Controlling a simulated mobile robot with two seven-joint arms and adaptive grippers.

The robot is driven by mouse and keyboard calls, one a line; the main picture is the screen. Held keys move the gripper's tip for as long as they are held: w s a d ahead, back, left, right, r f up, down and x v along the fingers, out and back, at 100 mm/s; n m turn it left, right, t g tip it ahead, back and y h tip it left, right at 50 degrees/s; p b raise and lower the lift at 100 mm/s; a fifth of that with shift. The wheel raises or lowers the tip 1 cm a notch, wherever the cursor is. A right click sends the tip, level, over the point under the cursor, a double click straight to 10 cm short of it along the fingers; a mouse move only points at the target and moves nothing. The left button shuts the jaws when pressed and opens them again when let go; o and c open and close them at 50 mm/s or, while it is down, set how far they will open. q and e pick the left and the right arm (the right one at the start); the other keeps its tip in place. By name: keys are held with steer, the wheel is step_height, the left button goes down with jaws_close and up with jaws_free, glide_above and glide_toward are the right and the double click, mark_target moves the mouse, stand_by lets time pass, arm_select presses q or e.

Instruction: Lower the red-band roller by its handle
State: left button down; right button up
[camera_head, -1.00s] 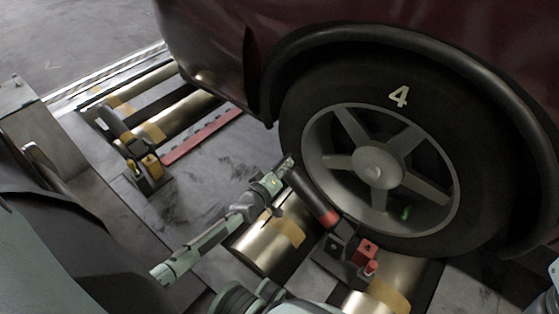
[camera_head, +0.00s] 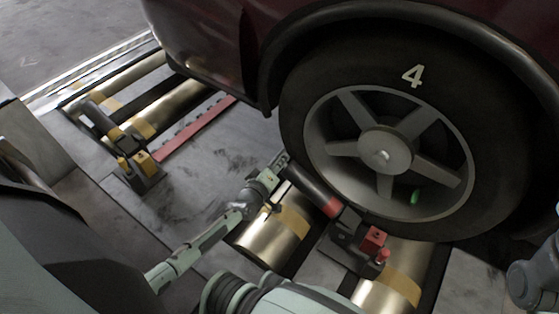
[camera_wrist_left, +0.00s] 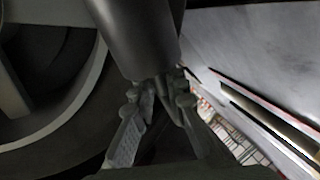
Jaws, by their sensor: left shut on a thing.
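The red-band handle (camera_head: 308,188) is a black bar with a red band near its lower end. It slants up and left from its hinge bracket (camera_head: 352,243), in front of the wheel's lower left. My left gripper (camera_head: 280,163) is shut on the handle's upper end. In the left wrist view the handle is a thick dark cylinder (camera_wrist_left: 137,38), with my left fingers (camera_wrist_left: 158,100) at its end. Gold rollers with yellow bands lie on both sides of the bracket: one roller (camera_head: 268,240) to the left, one (camera_head: 395,285) to the right. My right gripper does not show.
The tire marked 4 (camera_head: 300,110) of a dark red car (camera_head: 205,45) stands close behind the handle. A similar yellow-banded handle unit (camera_head: 130,160) stands at the left beside more rollers.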

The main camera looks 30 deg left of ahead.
arm_select(q)
steer(key=shift+s+a+f, duration=0.1)
steer(key=shift+a+f, duration=0.1)
steer(key=shift+a, duration=0.25)
steer(key=c, duration=1.6)
jaws_free()
steer(key=shift+d+r, duration=0.1)
steer(key=shift+r, duration=0.05)
steer(key=v, duration=1.2)
steer(key=shift+d, duration=0.1)
